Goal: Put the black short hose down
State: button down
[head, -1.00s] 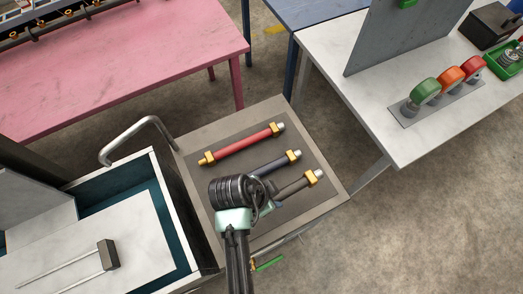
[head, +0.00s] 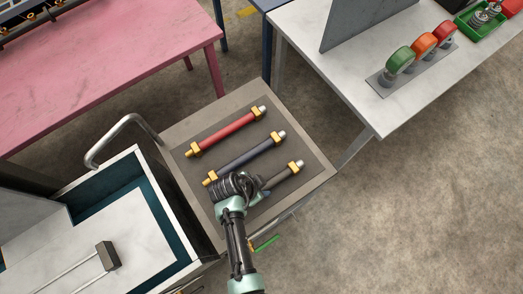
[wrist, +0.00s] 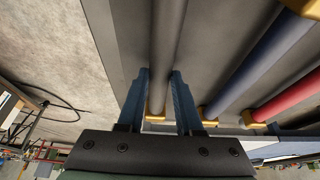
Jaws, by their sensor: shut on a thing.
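The black short hose (head: 281,177) has a brass nut and a silver tip at its far right end. In the head view it is at or just over the dark mat (head: 222,135) on the grey cart top, roughly parallel to the other hoses. My gripper (wrist: 160,72) is shut on the hose, with one blue finger along each side of it in the wrist view. I cannot tell whether the hose touches the mat.
A dark blue hose (head: 246,159) and a longer red hose (head: 228,133) lie on the mat beside it. A pink table (head: 120,60) and a white table (head: 350,85) stand beyond.

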jog(key=shift+f, duration=0.1)
jog(key=c, duration=0.6)
grip_release()
